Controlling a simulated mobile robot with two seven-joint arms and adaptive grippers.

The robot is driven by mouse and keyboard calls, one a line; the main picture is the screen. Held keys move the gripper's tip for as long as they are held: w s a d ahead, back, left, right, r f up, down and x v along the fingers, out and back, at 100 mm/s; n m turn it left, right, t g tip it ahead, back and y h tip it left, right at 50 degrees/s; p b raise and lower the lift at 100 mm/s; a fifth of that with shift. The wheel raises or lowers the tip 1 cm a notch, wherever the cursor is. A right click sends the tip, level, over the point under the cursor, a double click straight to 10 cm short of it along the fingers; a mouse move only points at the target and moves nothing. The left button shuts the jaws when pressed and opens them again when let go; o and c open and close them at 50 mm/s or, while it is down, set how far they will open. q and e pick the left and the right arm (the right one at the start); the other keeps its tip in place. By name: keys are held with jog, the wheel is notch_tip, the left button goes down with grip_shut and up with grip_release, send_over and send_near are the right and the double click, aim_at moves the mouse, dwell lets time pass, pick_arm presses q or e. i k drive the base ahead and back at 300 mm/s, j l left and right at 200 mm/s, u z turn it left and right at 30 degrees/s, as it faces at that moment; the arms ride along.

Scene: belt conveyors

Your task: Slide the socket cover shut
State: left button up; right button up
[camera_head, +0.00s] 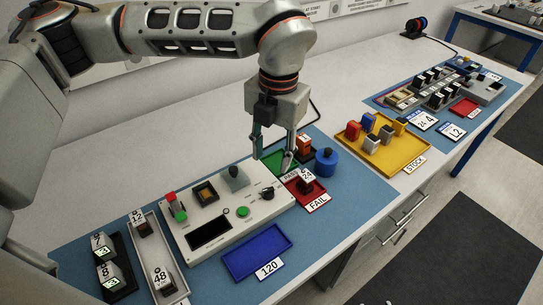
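The light grey test box (262,211) stands on the blue mat and carries a square brown-and-black socket (206,193). Right of the socket on the box is a grey piece with a dark knob (235,178), which looks like the socket cover; it sits beside the socket, which shows uncovered. My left gripper (272,163) points down just right of the box, over the green tray (271,158). Its fingers are apart and nothing shows between them. It is apart from the knob. My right gripper does not show.
Right of the box are a red FAIL tray (317,203) holding a dark block and a blue cylinder (326,166). A blue tray (257,252) lies in front. Labelled blocks stand at left. A yellow STOCK tray (398,158) stands further right; bare tabletop lies behind the box.

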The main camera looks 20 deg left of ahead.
aim_at(234, 175)
jog(key=k+l, duration=0.2)
jog(key=k, duration=0.3)
jog(key=k+l, duration=0.2)
jog(key=k, duration=0.25)
